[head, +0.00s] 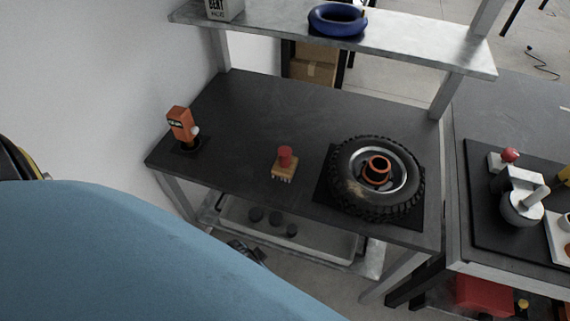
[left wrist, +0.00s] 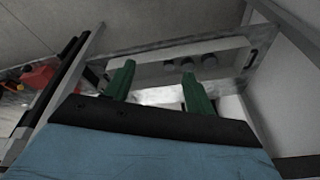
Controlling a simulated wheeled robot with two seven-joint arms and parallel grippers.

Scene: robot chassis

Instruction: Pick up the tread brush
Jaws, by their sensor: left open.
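The tread brush (head: 284,165) stands on the dark workbench (head: 245,110) in the head view. It has a red knob on a light wooden block with pale bristles below. It sits left of the tyre, apart from it. In the left wrist view my left gripper (left wrist: 158,87) shows two green fingers spread apart with nothing between them. It points toward the lower shelf under the bench, and the brush is not in that view. A blue surface fills the lower left of the head view and hides the floor there. My right gripper is in neither view.
A tyre (head: 350,190) with an orange hub lies on a black mat at the bench's right. An orange device (head: 180,124) stands at the left. A raised shelf (head: 400,47) holds a blue ring (head: 337,20). A grey bin (head: 320,243) sits below the bench.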

